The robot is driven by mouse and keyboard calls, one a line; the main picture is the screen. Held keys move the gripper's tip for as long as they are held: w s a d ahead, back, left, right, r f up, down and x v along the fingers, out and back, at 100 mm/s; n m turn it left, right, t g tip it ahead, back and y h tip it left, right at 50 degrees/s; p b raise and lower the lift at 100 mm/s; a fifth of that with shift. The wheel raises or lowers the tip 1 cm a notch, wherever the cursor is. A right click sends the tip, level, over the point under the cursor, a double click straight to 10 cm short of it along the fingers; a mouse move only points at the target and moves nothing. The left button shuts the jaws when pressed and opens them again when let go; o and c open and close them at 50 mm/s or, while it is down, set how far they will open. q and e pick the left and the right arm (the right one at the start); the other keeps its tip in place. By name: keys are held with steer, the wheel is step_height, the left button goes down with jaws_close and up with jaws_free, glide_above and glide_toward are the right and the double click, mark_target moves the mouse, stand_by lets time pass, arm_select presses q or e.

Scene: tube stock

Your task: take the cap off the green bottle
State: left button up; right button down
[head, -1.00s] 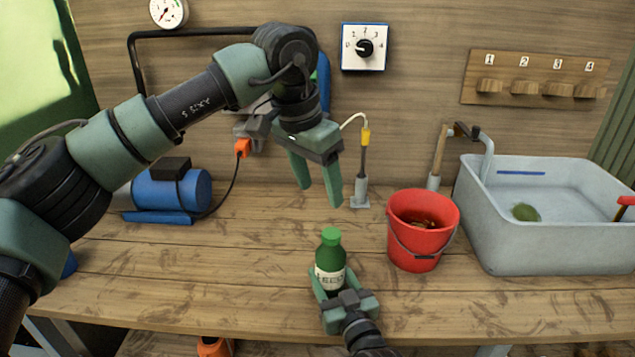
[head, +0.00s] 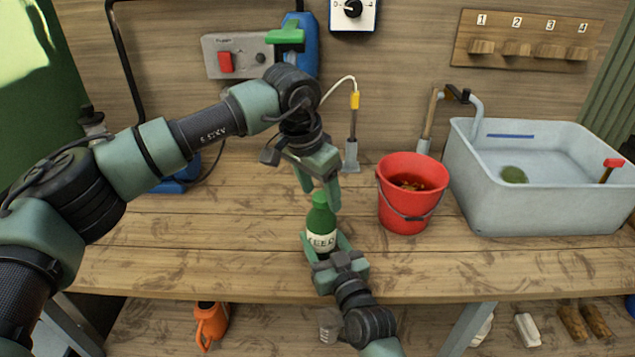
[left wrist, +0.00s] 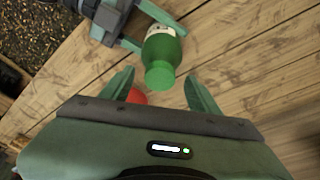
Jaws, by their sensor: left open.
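The green bottle (head: 321,228) is upright, with a white label and its green cap (head: 320,197) on top. My right gripper (head: 328,243) has its fingers on both sides of the bottle's lower part and holds it above the front of the bench. My left gripper (head: 321,195) is open, pointing down at the cap, and partly overlaps it in the head view. In the left wrist view the cap (left wrist: 159,76) lies ahead of and between the two open fingers (left wrist: 160,93), with a visible gap to each. I see no contact with the cap.
A red bucket (head: 411,211) stands close on the right, with a grey sink (head: 545,208) beyond it. The wooden bench (head: 200,255) is clear at front left.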

arm_select(q)
jaws_close()
steer(key=n+y, duration=0.1)
steer(key=n, duration=0.5)
steer(key=shift+d+r+t, duration=0.1)
steer(key=shift+d+t, duration=0.05)
steer(key=shift+t, duration=0.25)
steer(key=n+y, duration=0.1)
steer(key=n, duration=0.3)
steer(key=shift+d+n+y, duration=0.15)
steer(key=shift+n+y, duration=0.15)
steer(key=shift+y, duration=0.1)
steer(key=n+y, duration=0.1)
steer(key=n, duration=0.4)
steer(key=shift+d, duration=0.1)
steer(key=n+g, duration=0.1)
steer(key=n, duration=0.2)
steer(key=shift+w+y, duration=0.1)
steer(key=shift+y, duration=0.3)
steer(key=n+g, duration=0.1)
steer(key=n, duration=0.4)
steer(key=shift+d+y, duration=0.15)
steer(key=shift+y, duration=0.25)
steer(key=n+g, duration=0.1)
steer(key=n, duration=0.2)
steer(key=shift+w+n, duration=0.1)
steer(key=shift+n, duration=0.3)
